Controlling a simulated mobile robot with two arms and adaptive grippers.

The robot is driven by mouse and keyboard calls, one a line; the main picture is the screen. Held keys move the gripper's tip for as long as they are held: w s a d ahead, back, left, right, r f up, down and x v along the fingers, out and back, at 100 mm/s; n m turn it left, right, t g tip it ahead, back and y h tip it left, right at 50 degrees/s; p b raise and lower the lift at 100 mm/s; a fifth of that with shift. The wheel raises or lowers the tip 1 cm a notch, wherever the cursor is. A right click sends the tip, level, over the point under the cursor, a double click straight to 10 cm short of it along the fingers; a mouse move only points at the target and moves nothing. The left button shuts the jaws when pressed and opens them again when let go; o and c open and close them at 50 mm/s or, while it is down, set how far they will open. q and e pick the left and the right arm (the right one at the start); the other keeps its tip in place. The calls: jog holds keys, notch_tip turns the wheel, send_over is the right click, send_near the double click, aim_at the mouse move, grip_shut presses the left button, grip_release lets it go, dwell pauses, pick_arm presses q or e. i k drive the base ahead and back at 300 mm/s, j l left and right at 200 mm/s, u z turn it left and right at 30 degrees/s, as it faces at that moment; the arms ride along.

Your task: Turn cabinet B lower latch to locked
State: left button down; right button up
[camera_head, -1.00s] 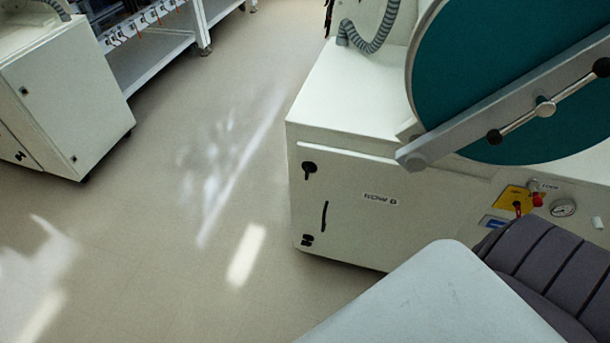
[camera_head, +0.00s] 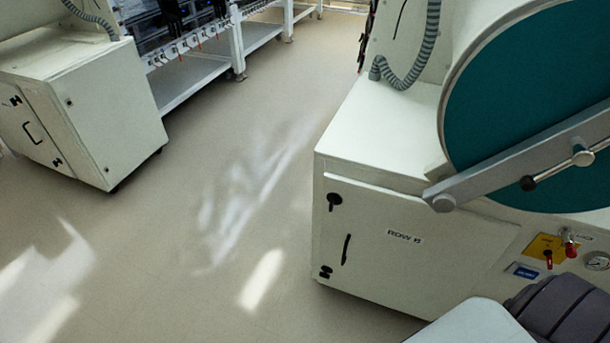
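A white cabinet (camera_head: 400,255) stands at the right, with a small blurred label (camera_head: 404,236) on its door whose last letter I cannot read for certain. Its upper black latch (camera_head: 334,201) is near the door's upper left corner. A vertical black handle (camera_head: 346,249) sits below it. The lower black latch (camera_head: 326,271) is near the bottom left corner of the door; it is too small to tell which way it is turned. Neither of my grippers is in view.
A teal round port (camera_head: 530,110) with a grey bar (camera_head: 520,160) across it sits above the cabinet. A yellow plate (camera_head: 550,249) with red knobs and a gauge are at the right. Another white cabinet (camera_head: 100,110) stands at the left. The floor (camera_head: 215,215) between is clear.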

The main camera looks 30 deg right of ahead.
aim_at(327, 269)
jog(key=z, duration=1.05)
jog(key=i+j, duration=0.1)
jog(key=j, duration=0.65)
jog(key=i+z, duration=0.05)
